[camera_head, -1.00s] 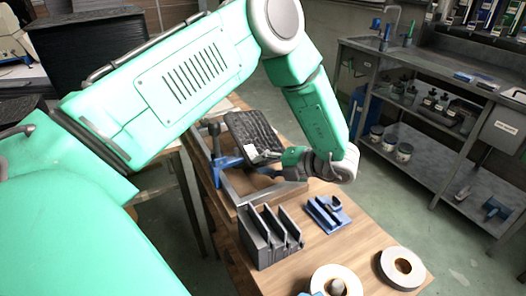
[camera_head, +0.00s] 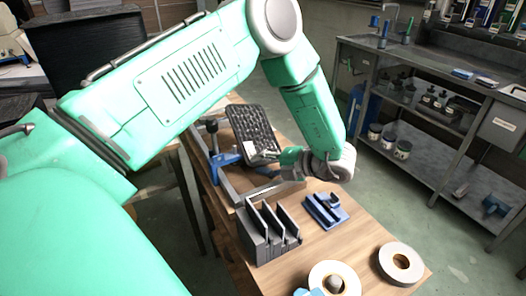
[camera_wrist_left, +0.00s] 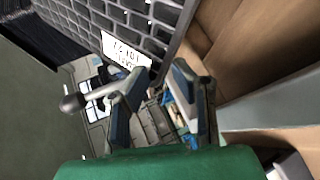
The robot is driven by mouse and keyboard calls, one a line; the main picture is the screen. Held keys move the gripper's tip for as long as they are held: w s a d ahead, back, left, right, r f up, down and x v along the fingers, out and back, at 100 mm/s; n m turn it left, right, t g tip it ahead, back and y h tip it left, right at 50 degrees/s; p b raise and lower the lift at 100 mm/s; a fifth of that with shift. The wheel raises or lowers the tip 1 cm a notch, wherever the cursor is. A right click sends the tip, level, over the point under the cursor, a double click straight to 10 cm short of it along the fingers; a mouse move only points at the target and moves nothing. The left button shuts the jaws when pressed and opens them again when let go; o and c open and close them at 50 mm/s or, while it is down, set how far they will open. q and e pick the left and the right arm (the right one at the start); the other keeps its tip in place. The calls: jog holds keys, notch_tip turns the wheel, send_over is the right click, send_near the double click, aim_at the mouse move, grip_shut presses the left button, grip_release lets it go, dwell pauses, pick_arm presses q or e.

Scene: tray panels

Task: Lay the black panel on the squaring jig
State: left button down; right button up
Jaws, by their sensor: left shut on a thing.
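The black panel (camera_head: 252,128) is a dark gridded sheet, held tilted above the far part of the bench. My left gripper (camera_head: 276,156) is shut on its lower near edge. In the left wrist view the panel's grid (camera_wrist_left: 168,42) and a white label (camera_wrist_left: 126,50) show just beyond the fingers (camera_wrist_left: 158,88). The squaring jig (camera_head: 232,192) is a grey metal frame with a blue clamp (camera_head: 222,160), below and left of the panel. The panel and my gripper hide part of it. Whether the panel touches the jig I cannot tell.
A dark slotted rack (camera_head: 262,240) stands in front of the jig. A blue fixture (camera_head: 325,210) and two tape rolls (camera_head: 400,264) (camera_head: 318,275) lie to its right. A grey metal shelf bench (camera_head: 430,120) stands at the right, across open floor.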

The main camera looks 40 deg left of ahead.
pick_arm(q)
jog(key=shift+s+f, duration=0.15)
jog(key=shift+f, duration=0.5)
dwell(0.5)
jog(key=c, duration=1.4)
grip_release()
jog(key=shift+a, duration=0.1)
jog(key=shift+o, duration=0.9)
jog(key=shift+a+f, duration=0.15)
jog(key=shift+a, duration=0.15)
jog(key=shift+d, duration=0.25)
